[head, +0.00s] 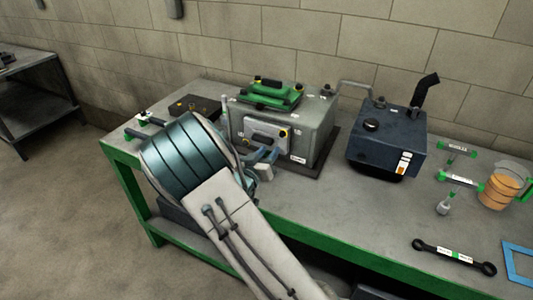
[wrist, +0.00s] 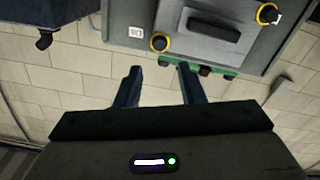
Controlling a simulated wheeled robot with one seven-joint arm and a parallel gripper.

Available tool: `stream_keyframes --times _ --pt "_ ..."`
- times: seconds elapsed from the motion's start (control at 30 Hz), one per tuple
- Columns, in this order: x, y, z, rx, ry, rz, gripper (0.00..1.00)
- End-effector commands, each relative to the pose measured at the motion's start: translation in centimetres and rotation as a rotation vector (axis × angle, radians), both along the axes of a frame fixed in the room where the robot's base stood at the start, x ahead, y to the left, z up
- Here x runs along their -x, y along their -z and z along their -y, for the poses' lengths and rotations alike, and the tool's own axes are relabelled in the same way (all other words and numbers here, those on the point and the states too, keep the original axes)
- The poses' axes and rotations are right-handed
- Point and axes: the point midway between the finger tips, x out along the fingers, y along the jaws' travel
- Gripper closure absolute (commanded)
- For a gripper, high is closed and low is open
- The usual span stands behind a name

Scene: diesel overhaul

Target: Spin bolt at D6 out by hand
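The grey engine block (head: 313,132) with a green top cover (head: 270,95) stands on the bench. Its front plate (head: 263,133) shows a yellow-ringed bolt (head: 283,133) at its right. The wrist view is upside down and shows the plate (wrist: 215,30) with one yellow-ringed bolt (wrist: 159,42) near my fingers and another (wrist: 267,13) farther right. No readable D6 mark shows, so I cannot tell which bolt it is. My gripper (wrist: 160,82) is open and empty, fingers apart, close to the block's front. My gripper also shows below the plate in the head view (head: 264,160).
A dark blue tank (head: 385,142) with a black pipe stands right of the engine. A double-ended wrench (head: 453,254), green-handled tools (head: 460,181), an orange-filled beaker (head: 499,190) and a blue frame (head: 518,262) lie farther right. A dark box (head: 195,105) sits behind my arm. Bench front centre looks clear.

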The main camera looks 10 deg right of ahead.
Motion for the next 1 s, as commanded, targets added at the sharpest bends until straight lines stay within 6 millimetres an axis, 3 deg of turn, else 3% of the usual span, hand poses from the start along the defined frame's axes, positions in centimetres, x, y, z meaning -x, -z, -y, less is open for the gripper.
stream_keyframes --times 0.6,1.0 --pt "-5.5 0.2 4.1 -0.003 0.000 -0.001 0.65" --pt "-6.9 0.0 5.0 -0.003 -0.001 -0.001 0.65"
